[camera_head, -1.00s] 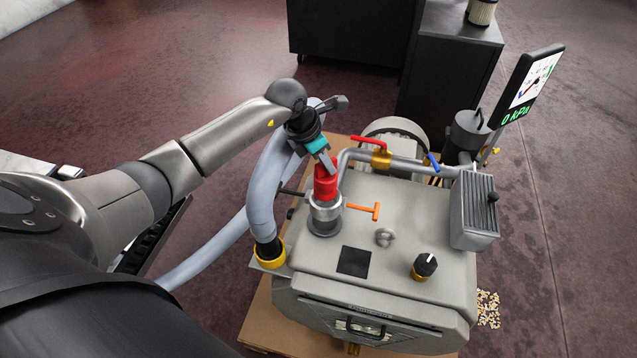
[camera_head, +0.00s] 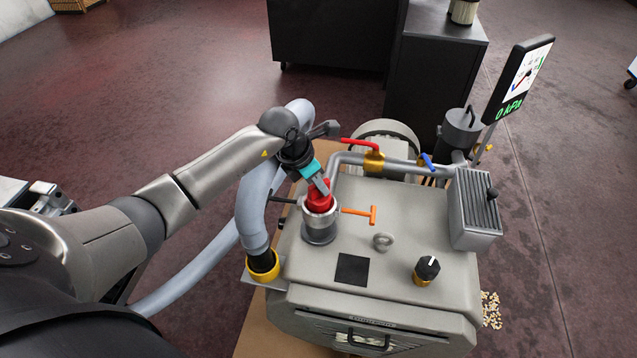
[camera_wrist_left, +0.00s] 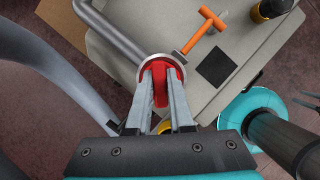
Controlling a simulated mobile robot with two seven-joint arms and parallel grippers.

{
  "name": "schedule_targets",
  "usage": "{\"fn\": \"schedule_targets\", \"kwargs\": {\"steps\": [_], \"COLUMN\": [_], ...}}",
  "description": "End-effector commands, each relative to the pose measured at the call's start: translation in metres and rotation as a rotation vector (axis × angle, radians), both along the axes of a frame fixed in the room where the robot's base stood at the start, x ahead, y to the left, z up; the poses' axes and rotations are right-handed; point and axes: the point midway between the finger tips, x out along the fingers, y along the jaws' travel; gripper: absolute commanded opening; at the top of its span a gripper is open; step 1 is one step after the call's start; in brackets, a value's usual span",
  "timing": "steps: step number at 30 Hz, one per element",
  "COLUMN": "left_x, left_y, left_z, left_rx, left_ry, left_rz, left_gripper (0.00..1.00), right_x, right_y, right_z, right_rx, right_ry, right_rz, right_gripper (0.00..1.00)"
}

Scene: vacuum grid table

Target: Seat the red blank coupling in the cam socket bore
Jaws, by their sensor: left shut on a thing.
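The red blank coupling (camera_head: 318,198) stands in the mouth of the silver cam socket (camera_head: 320,225) on top of the grey machine. Only its upper part shows above the socket rim; its lower part is hidden inside. My left gripper (camera_head: 322,186) is shut on the coupling from above. In the left wrist view its fingers (camera_wrist_left: 162,90) grip the red coupling (camera_wrist_left: 160,88), with the silver socket rim (camera_wrist_left: 141,68) around it. A black cam arm sticks out left of the socket and an orange T-handle (camera_head: 358,212) lies to its right.
A grey hose (camera_head: 250,215) with a yellow collar (camera_head: 263,267) runs left of the socket. A silver pipe (camera_head: 400,167) with red and blue valve levers lies behind it. A gauge screen (camera_head: 517,78) reads 0 kPa. The machine's front top has a black square and knob.

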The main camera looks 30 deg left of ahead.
Motion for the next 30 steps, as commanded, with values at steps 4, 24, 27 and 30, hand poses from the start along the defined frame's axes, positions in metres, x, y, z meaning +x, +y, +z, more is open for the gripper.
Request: {"fn": "schedule_targets", "kwargs": {"steps": [4,24,27,30], "left_x": [0.0,-0.009,-0.015,-0.023], "left_y": [0.0,0.007,0.011,0.016], "left_z": [-0.001,0.029,0.049,0.069], "left_rx": [0.0,0.004,0.004,0.005], "left_ry": [0.0,-0.002,-0.004,-0.003], "left_rz": [0.0,0.0,0.0,0.0], "left_gripper": [0.33,0.5,0.5,0.5], "right_x": [0.001,-0.001,-0.006,-0.013], "right_y": [-0.001,0.008,0.013,0.018], "right_z": [0.0,0.011,0.016,0.02], "right_rx": [-0.002,0.009,0.015,0.021], "right_ry": [-0.001,0.005,0.014,0.024], "right_rz": [0.0,0.001,0.002,0.002], "right_gripper": [0.45,0.45,0.45,0.45]}}
